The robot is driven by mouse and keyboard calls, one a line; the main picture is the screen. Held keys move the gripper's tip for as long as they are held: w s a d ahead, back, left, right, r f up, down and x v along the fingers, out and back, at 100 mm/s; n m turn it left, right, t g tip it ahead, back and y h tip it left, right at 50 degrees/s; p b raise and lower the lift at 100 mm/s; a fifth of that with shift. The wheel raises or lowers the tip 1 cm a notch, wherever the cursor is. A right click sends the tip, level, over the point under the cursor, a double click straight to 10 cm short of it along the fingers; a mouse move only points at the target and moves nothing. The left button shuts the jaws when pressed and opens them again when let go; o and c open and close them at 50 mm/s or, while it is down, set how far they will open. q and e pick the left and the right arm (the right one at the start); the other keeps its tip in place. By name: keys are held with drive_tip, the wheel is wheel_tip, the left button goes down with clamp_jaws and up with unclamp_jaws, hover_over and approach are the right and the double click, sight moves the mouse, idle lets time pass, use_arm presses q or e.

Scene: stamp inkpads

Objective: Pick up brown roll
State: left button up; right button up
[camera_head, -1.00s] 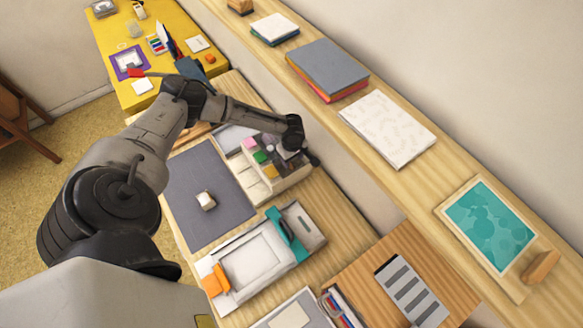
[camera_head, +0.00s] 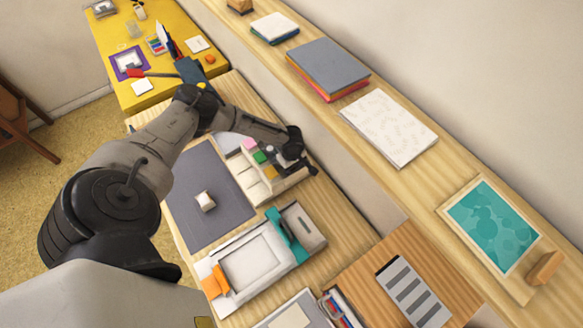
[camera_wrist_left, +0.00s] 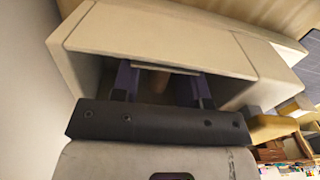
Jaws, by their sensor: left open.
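My left gripper (camera_head: 300,163) is at the right end of a cream organizer (camera_head: 270,192) on the table. In the left wrist view, its two dark fingers (camera_wrist_left: 158,82) are apart and reach into a cream compartment (camera_wrist_left: 165,38). A brownish rounded thing (camera_wrist_left: 154,80), likely the brown roll, shows partly between the fingers. The rest of it is hidden by the compartment and the gripper, and I cannot tell whether the fingers touch it. The roll cannot be made out in the head view. My right gripper is not in view.
A white tray with teal and orange parts (camera_head: 250,268) is in front. The wall and long shelf (camera_head: 385,205) run close behind the gripper.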

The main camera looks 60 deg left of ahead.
use_arm(q)
clamp_jaws()
drive_tip(key=shift+f, duration=0.1)
idle(0.7)
